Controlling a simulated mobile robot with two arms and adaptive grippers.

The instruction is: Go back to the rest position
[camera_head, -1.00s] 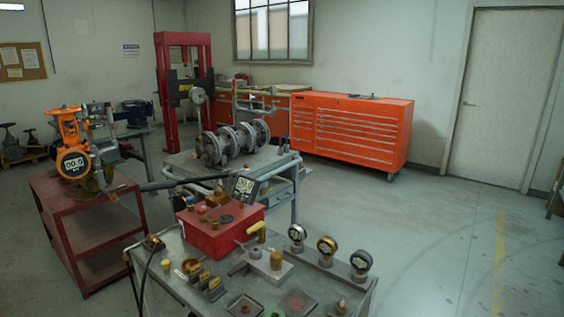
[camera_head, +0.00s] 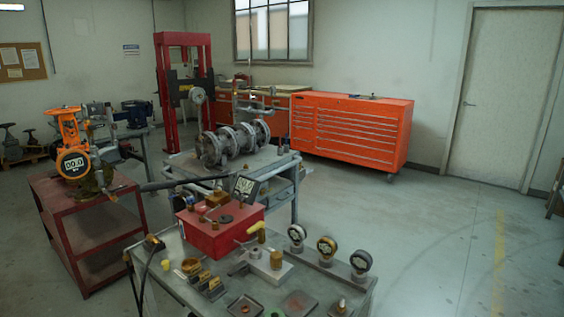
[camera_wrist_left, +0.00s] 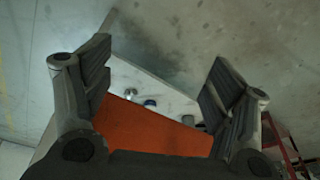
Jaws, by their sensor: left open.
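My left gripper (camera_wrist_left: 155,95) shows only in the left wrist view. Its two dark padded fingers are wide apart, with nothing held between them. Beyond the fingers are an orange surface and a pale surface bearing a few small round objects; I cannot tell for sure what these belong to. Neither gripper shows in the head view. An orange valve assembly (camera_head: 70,135) with a round dial stands on the dark red cart (camera_head: 85,215) at the left.
A grey bench (camera_head: 165,285) in front carries a red box (camera_head: 222,238), small parts and several round gauges. A flanged pipe piece (camera_head: 235,142) lies on a table behind. A red press frame (camera_head: 164,90) and an orange tool cabinet (camera_head: 350,130) stand farther back. The floor at right is clear.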

